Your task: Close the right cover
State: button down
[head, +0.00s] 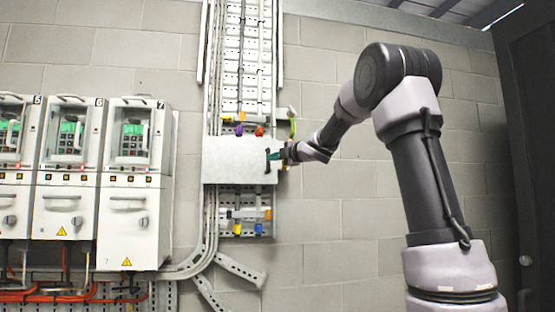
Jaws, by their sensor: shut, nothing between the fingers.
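A plain white cover panel (233,160) is in the middle of the head view, in front of the vertical cable tray. A small dark handle-like part (267,161) is at its right edge. My gripper (279,154) is shut and empty, right at that edge beside the dark part. I cannot tell whether it touches the cover. The cover hides what is behind it, and its hinge is not clear to see.
Drive units numbered 5, 6 and 7 (127,221) hang on the wall at the left. The perforated cable tray (242,60) runs above and below the cover. Bare block wall (318,210) lies to its right, and a dark cabinet (535,120) stands at the far right.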

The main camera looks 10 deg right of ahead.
jog(key=s+d+m+t+h, duration=0.2)
jog(key=s+d+m+h, duration=0.5)
jog(key=s+d+m, duration=0.65)
jog(key=s+a+f+m+g+h, duration=0.2)
jog(key=s+f+m+g, duration=0.65)
jog(key=s+f, duration=0.85)
jog(key=s+a+f+m+g+y, duration=0.1)
jog(key=s+a+f+m, duration=0.1)
jog(key=s, duration=0.4)
jog(key=s+a+f+m+g+y, duration=0.1)
jog(key=s+a+f+m+y, duration=0.1)
jog(key=s+a+f+m, duration=0.1)
jog(key=s+a+f, duration=0.1)
jog(key=s+f, duration=0.1)
jog(key=s, duration=0.1)
jog(key=shift+s+a+m, duration=0.15)
jog(key=shift+a+m, duration=0.05)
jog(key=shift+m, duration=0.1)
